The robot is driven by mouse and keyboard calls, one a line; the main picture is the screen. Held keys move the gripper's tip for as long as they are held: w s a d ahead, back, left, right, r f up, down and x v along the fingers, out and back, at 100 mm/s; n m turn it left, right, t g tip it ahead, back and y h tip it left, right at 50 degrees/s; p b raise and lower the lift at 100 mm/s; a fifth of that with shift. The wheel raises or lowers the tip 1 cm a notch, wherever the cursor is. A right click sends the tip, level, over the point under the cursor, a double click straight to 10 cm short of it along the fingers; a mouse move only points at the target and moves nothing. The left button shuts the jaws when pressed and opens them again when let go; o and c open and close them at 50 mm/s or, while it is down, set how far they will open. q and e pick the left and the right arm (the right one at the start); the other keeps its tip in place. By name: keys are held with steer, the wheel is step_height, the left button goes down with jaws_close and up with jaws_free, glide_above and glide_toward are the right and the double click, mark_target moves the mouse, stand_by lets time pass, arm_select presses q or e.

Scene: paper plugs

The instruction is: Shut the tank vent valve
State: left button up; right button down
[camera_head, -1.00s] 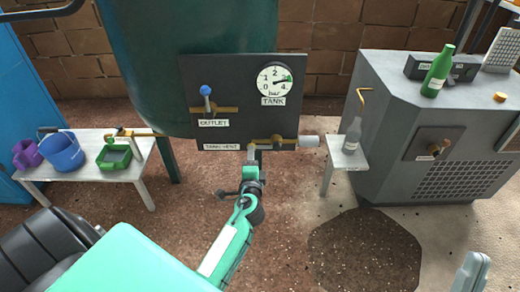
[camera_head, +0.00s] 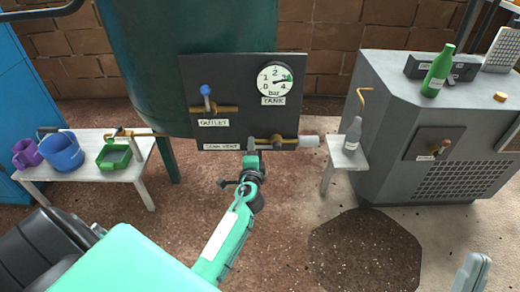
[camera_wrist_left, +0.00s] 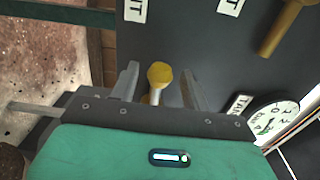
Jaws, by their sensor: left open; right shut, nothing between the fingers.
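The tank vent valve (camera_head: 276,141) sits on brass pipework at the lower edge of the dark panel, right of the TANK VENT label (camera_head: 222,147). My left gripper (camera_head: 254,156) is low in front of the panel and hides the valve's handle in the head view. In the left wrist view a yellow knob (camera_wrist_left: 160,74) on a pale stem stands between the open fingers of my left gripper (camera_wrist_left: 160,84), with gaps on both sides. I cannot tell whether the valve is open. My right gripper (camera_head: 472,272) is partly in view at the bottom right, shut and empty.
The outlet valve (camera_head: 206,100) with a blue knob and a gauge (camera_head: 281,80) are higher on the panel. A small table (camera_head: 341,155) with a grey bottle is at the right, beside a grey cabinet (camera_head: 385,115). A dark patch (camera_head: 365,250) marks the floor.

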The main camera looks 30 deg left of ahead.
arm_select(q)
steer(key=c, duration=0.7)
steer(key=shift+w+d+r+m+p, duration=0.15)
steer(key=shift+r+m+p, duration=1)
steer(key=shift+m+p, duration=0.7)
steer(key=shift+n, duration=0.25)
